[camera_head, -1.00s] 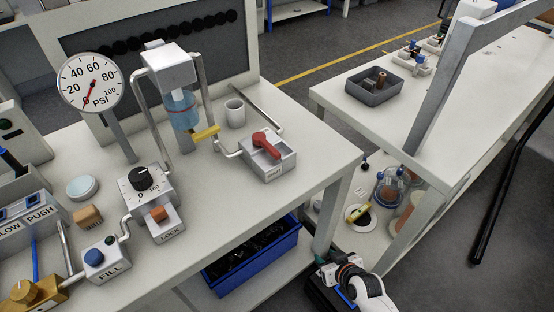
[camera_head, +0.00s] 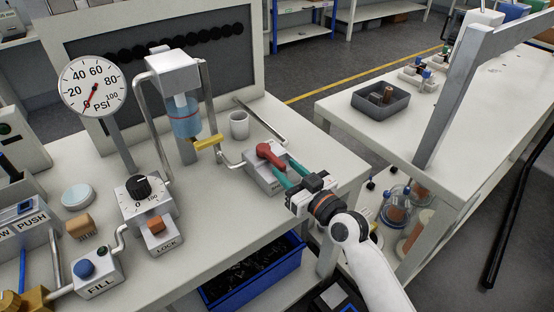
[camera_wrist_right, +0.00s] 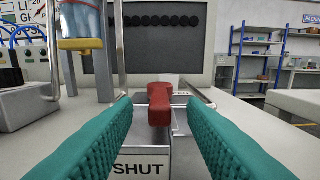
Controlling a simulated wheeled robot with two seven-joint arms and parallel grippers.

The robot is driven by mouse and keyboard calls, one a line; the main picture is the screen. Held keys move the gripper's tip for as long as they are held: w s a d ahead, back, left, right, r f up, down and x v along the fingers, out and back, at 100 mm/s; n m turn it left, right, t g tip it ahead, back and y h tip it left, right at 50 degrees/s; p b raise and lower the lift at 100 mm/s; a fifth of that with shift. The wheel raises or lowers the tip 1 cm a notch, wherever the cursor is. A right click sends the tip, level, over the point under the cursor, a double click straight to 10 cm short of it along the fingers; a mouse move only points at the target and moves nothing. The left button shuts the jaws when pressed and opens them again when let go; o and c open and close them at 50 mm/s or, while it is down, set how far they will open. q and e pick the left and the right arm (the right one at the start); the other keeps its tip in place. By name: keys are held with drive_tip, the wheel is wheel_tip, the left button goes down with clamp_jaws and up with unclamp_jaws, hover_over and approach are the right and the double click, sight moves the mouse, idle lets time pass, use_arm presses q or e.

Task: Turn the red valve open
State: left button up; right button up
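The red valve handle (camera_head: 269,154) sits on top of a small light-grey box (camera_head: 256,176) on the bench. In the right wrist view the handle (camera_wrist_right: 160,104) is straight ahead, with its blunt end towards me, and the box front (camera_wrist_right: 142,157) reads SHUT. My right gripper (camera_head: 281,170) has its two teal fingers spread, pointing at the handle from the front right. In the right wrist view the fingertips (camera_wrist_right: 159,102) are on either side of the handle, with visible gaps; how deep the handle lies between them is unclear. My left gripper is out of view.
A pipe and yellow lever (camera_head: 208,143) are left of the valve, with a white cup (camera_head: 239,125) behind. A pressure gauge (camera_head: 92,86) stands at the left. A blue bin (camera_head: 252,275) is below the bench. Bare bench top lies in front of the valve.

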sight(271, 157)
drive_tip(key=x, duration=0.5)
clamp_jaws()
